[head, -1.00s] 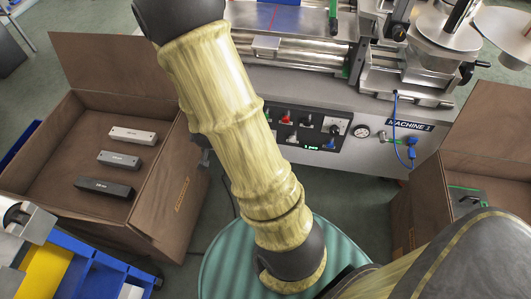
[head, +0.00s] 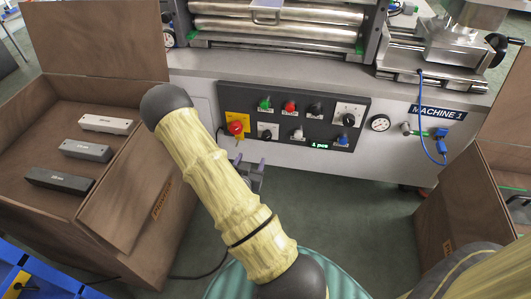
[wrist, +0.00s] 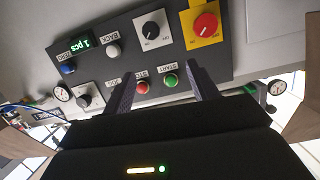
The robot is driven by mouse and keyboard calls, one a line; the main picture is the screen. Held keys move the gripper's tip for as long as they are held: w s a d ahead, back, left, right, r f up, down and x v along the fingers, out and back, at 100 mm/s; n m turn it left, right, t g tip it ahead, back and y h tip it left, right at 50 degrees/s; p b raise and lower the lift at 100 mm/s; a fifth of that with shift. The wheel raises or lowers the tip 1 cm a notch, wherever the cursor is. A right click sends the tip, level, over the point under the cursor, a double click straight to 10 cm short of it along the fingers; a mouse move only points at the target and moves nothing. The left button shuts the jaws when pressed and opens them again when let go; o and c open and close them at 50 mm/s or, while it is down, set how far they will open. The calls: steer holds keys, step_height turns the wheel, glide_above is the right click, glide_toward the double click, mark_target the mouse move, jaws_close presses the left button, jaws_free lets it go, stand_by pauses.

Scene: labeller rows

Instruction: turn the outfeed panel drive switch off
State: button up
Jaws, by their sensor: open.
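The dark control panel (head: 300,122) is on the front of Machine 1. It carries two rotary switches on white plates: a larger one (head: 348,115) at upper right and a smaller one (head: 267,131) at lower left. Both also show in the wrist view, one at the top (wrist: 151,30) and one at the left (wrist: 83,100). I cannot read which is the drive switch. A red knob (head: 236,126) sits on a yellow plate. My gripper (head: 250,163) is open and empty, below the panel's left part. In the wrist view its fingers (wrist: 159,72) straddle the start and stop buttons, apart from the panel.
Green (head: 265,103), red (head: 290,107) and black buttons line the panel's top row. A gauge (head: 380,123) and a blue cable (head: 421,115) are to its right. Open brown boxes stand at left (head: 130,205) and right (head: 455,220). Floor below the panel is free.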

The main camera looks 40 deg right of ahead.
mark_target(266, 139)
step_height(266, 139, down, 7)
steer(key=s+d+n+t+h+b, duration=0.1)
steer(key=t+h+b, duration=0.1)
steer(key=b, duration=0.3)
steer(key=shift+s+r, duration=0.15)
steer(key=shift+s, duration=0.2)
steer(key=b+x, duration=0.7)
steer(key=x, duration=0.9)
steer(key=shift+w, duration=0.1)
steer(key=shift+w+d, duration=0.4)
steer(key=shift+d, duration=0.1)
